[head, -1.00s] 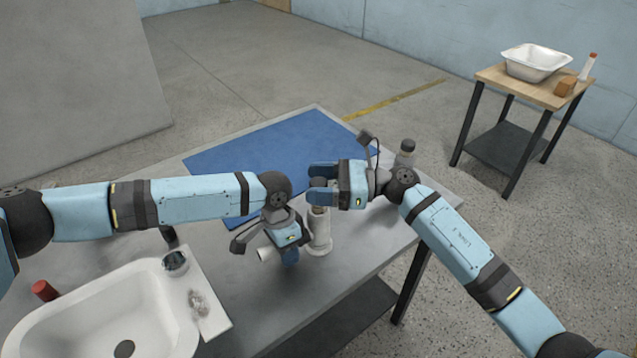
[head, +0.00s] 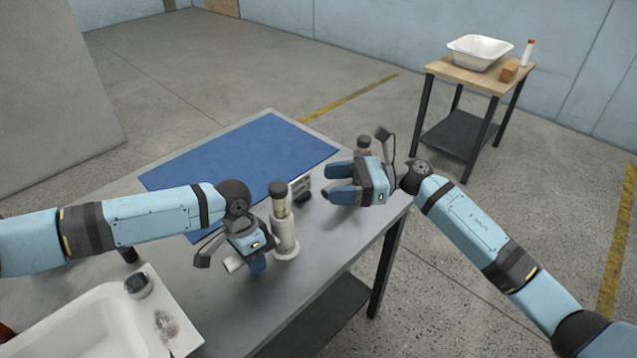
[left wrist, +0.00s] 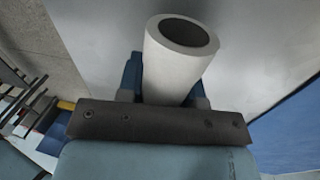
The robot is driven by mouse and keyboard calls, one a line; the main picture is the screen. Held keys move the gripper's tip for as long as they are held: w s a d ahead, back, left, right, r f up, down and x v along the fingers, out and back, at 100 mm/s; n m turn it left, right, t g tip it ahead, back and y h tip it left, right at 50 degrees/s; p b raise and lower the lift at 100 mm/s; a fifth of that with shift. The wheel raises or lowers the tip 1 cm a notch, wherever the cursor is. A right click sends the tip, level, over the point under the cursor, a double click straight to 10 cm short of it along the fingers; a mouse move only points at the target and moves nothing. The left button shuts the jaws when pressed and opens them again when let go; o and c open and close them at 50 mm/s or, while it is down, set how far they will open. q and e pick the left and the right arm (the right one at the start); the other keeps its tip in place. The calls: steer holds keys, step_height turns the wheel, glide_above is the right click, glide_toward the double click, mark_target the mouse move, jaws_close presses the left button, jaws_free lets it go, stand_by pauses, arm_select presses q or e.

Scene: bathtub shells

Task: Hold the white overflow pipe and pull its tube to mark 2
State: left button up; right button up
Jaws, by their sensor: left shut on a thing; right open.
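The white overflow pipe (head: 286,240) stands upright on the grey table, with a round base and a short side branch (head: 233,263). Its tube (head: 280,205) sticks up from the top under a dark cap. Marks on the tube are too small to read. My left gripper (head: 257,263) is shut on the pipe low down; the left wrist view shows the white pipe's open end (left wrist: 172,70) between the fingers. My right gripper (head: 338,182) is open and empty, to the right of the tube and apart from it, fingers pointing left.
A blue mat (head: 240,160) covers the back of the table (head: 330,245). A dark-capped cylinder (head: 364,146) stands behind my right gripper, and a small grey item (head: 302,187) behind the tube. A white basin (head: 90,325) is front left. A side table with a tub (head: 480,52) stands farther off.

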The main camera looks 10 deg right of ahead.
stand_by(0.3)
arm_select(q)
steer(key=o, duration=1.1)
steer(key=shift+c, duration=0.2)
steer(key=shift+r, duration=0.1)
